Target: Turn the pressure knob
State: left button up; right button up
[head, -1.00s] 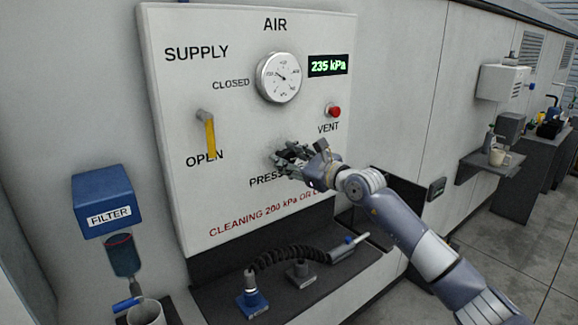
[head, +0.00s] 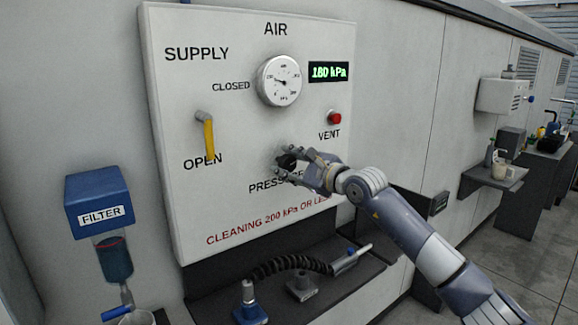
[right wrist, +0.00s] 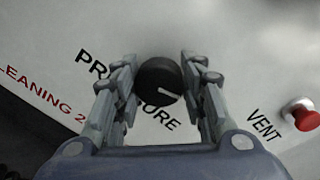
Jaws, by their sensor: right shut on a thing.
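The black pressure knob (head: 286,162) is on the white air panel (head: 190,60), above the word PRESSURE. In the right wrist view the round knob (right wrist: 158,80) shows a white pointer line aimed right and slightly down. My right gripper (head: 292,164) is at the knob, with its fingers on either side of it, shut on it. The green display (head: 328,72) reads 180 kPa. The round dial gauge (head: 280,81) is above the knob. Red text under the knob begins CLEANING 200 kPa. My left gripper is not in view.
The yellow supply lever (head: 209,138) points down at OPEN. The red vent button (head: 334,118) is right of the knob, near my gripper. A blue filter (head: 98,197) hangs at left. A coiled black hose (head: 295,265) lies on the shelf below.

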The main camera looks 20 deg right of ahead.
jog(key=o, duration=1.1)
jog(key=v, duration=1.2)
